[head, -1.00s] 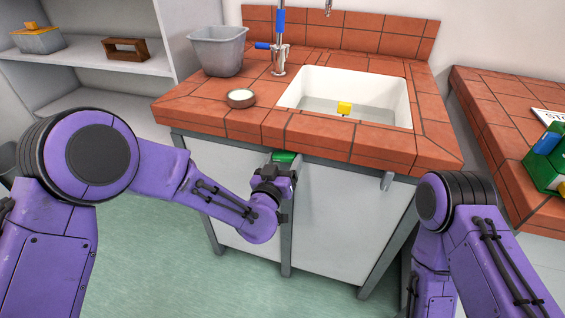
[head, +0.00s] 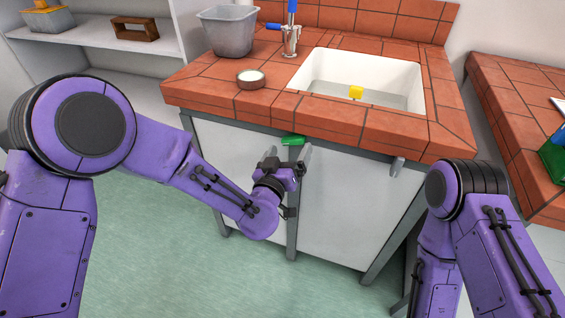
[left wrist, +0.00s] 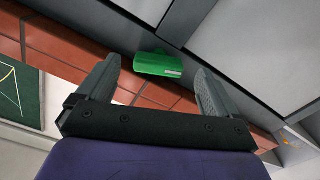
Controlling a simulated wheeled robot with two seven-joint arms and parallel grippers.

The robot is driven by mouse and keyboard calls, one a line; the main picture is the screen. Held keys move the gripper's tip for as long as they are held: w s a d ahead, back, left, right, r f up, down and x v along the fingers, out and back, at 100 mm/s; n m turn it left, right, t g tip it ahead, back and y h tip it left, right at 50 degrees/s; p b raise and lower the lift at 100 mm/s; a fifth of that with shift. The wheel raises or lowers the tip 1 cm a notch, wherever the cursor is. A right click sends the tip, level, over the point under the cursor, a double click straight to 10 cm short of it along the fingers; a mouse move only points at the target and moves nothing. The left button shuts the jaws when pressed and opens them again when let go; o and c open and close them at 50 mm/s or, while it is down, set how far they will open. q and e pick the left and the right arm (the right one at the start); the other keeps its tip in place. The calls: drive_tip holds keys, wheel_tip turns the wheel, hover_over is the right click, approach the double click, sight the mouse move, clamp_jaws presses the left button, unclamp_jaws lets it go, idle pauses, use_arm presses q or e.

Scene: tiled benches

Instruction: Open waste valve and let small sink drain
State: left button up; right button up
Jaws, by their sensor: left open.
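The small white sink (head: 318,66) is set in the tiled bench and holds shallow, clear-looking liquid with a yellow block (head: 356,92) in it. A green handle-like piece (head: 292,140), perhaps the waste valve's handle, sits under the bench's front edge. My left gripper (head: 287,160) is just below and in front of it, open and empty. In the left wrist view the green piece (left wrist: 160,65) shows beyond and between the spread fingers (left wrist: 155,85), apart from them. Of my right arm only the upper links show; its gripper is out of view.
A grey tub (head: 228,32), a round pale-topped dish (head: 250,79) and the tap (head: 290,40) stand on the bench. Cabinet panels (head: 345,205) and grey legs lie below the bench edge. A second tiled bench (head: 510,120) is at right; the floor at left is clear.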

use_arm(q)
drive_tip(key=v, duration=0.7)
